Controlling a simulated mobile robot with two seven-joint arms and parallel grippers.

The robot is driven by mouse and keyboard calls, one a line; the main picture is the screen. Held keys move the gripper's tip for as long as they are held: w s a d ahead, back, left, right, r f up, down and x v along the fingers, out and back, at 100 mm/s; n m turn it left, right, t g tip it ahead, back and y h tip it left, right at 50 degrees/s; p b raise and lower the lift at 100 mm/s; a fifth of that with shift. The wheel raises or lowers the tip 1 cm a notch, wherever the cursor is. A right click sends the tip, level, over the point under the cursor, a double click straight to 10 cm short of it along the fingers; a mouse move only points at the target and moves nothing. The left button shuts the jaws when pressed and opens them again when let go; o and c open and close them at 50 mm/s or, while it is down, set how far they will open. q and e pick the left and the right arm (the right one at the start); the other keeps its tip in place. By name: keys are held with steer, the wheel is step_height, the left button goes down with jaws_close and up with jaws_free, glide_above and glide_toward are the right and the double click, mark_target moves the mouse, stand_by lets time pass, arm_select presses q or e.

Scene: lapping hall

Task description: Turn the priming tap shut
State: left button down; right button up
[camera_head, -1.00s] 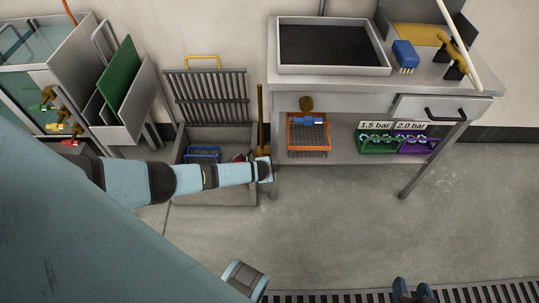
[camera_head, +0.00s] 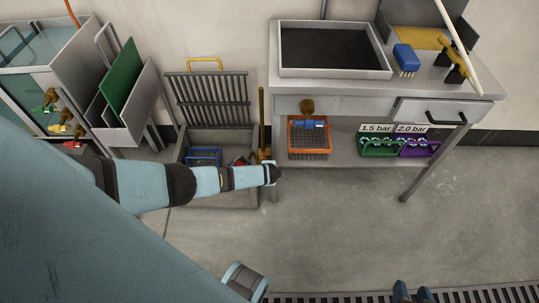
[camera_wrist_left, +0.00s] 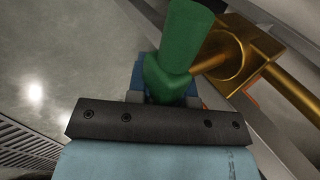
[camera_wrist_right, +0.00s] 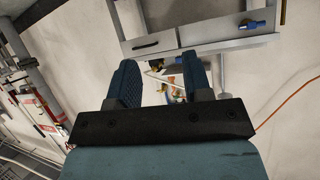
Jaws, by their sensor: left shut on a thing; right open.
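The priming tap appears in the left wrist view as a brass body (camera_wrist_left: 228,55) with a green handle (camera_wrist_left: 188,35). A brass pipe runs off it to the lower right. My left gripper (camera_wrist_left: 165,88) is shut on the green handle; its blue fingers are mostly hidden behind it. In the head view, brass (camera_head: 264,154) shows at the foot of an upright brass pipe, just beyond the end of my left arm; the green handle is hidden there. My right gripper (camera_head: 412,292) is open and empty at the bottom edge; its spread fingers show in the right wrist view (camera_wrist_right: 160,80).
A bench (camera_head: 350,93) with a dark tray (camera_head: 330,72) stands right of the pipe. An orange basket (camera_head: 308,154), green rack and purple rack are on its lower shelf. A grey trough (camera_head: 225,200) lies under my left arm. The floor in front is clear.

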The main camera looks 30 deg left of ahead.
arm_select(q)
steer(key=c, duration=1)
jaws_free()
steer(key=shift+c, duration=0.2)
steer(key=shift+s+d+r+p, duration=0.1)
steer(key=shift+s+r+p, duration=0.15)
steer(key=shift+r+p, duration=0.25)
steer(key=p+v, duration=0.6)
steer(key=v, duration=0.6)
steer(key=shift+s+r+p, duration=0.25)
steer(key=shift+r+p, duration=0.05)
arm_select(e)
steer(key=shift+s+d+r+g, duration=0.15)
steer(key=shift+d+r+g, duration=0.1)
steer(key=shift+r, duration=0.2)
steer(key=shift+s+d+r+g, duration=0.15)
steer(key=shift+d+r+g, duration=0.1)
steer(key=shift+r, duration=0.2)
arm_select(q)
steer(key=shift+d, duration=0.1)
